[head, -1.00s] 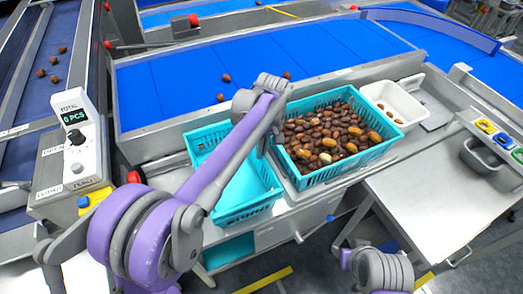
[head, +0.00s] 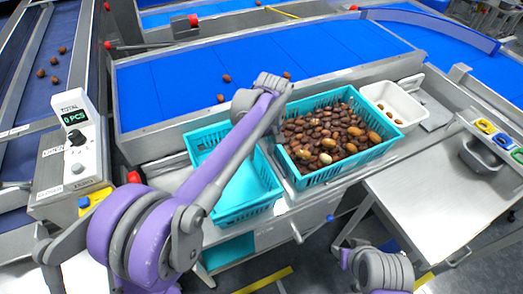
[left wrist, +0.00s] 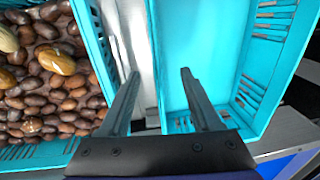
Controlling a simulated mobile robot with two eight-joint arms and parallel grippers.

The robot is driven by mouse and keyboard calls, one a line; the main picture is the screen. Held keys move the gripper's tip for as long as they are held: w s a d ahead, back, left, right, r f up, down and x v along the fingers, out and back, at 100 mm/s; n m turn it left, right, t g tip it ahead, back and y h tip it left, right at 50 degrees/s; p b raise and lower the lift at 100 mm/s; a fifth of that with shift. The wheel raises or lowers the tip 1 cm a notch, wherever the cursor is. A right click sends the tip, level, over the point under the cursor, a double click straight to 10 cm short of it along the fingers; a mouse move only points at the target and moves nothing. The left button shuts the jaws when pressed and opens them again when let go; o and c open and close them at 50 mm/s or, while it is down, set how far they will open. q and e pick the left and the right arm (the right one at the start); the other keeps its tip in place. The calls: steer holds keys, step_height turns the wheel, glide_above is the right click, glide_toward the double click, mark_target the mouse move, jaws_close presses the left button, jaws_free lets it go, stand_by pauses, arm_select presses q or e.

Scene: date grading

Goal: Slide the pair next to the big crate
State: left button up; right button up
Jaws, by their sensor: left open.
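A turquoise crate full of brown dates (head: 369,156) stands on the bench, right of an empty turquoise crate (head: 258,211). A narrow gap separates them. In the left wrist view the full crate (left wrist: 88,32) is at left and the empty crate (left wrist: 205,30) at right. My left gripper (left wrist: 160,75) is open and empty; one finger is over the gap and the other over the empty crate, with that crate's wall between them. Contact cannot be told. In the head view its fingers are mostly hidden. My right gripper is not in view. Which things form the pair is unclear.
A white tray (head: 417,104) with a few dates stands beside the full crate. A blue belt (head: 330,57) behind carries a few loose dates. A counter box (head: 76,145) stands at left. The steel table (head: 430,205) at right has bare room.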

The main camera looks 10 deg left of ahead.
arm_select(q)
steer(key=shift+r+p, duration=2.2)
steer(key=shift+r, duration=1.7)
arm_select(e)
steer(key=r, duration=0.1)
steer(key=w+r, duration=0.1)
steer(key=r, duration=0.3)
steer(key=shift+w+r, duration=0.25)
arm_select(q)
steer(key=shift+f, duration=0.1)
